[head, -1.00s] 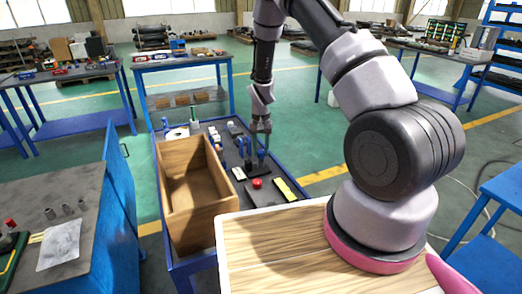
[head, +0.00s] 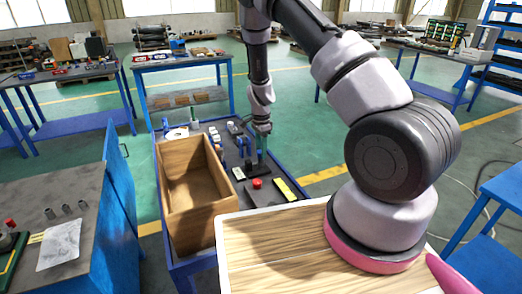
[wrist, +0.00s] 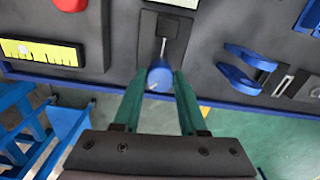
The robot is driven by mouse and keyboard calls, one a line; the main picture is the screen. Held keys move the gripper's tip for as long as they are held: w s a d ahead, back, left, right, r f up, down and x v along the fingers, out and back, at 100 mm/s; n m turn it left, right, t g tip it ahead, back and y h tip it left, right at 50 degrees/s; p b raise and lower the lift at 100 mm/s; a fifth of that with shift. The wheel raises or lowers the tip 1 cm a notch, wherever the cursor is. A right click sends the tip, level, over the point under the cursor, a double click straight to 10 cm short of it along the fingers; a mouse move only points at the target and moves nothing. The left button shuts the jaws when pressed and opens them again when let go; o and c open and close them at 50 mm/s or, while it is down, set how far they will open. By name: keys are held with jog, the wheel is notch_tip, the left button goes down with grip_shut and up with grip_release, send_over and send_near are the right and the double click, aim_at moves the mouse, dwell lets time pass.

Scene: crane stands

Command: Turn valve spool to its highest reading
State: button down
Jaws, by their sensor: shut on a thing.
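I take this to be the valve spool. My gripper (wrist: 159,90) has its two green fingers on either side of the knob, shut on it. In the head view my gripper (head: 262,150) points down over the blue bench, and the knob is hidden or too small to make out there. No reading can be made out.
A yellow marked strip (wrist: 40,53) and a red button (head: 257,183) lie close by on the bench. Blue clamp-like parts (wrist: 245,65) are on the other side. An open wooden box (head: 160,190) stands left of the gripper.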

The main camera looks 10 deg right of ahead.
jog(key=m, duration=0.5)
jog(key=shift+a+m, duration=0.1)
jog(key=shift+m, duration=0.2)
jog(key=m, duration=1)
jog(key=shift+m, duration=0.4)
jog(key=m, duration=0.5)
jog(key=shift+m, duration=0.4)
jog(key=shift+c, duration=2.2)
grip_release()
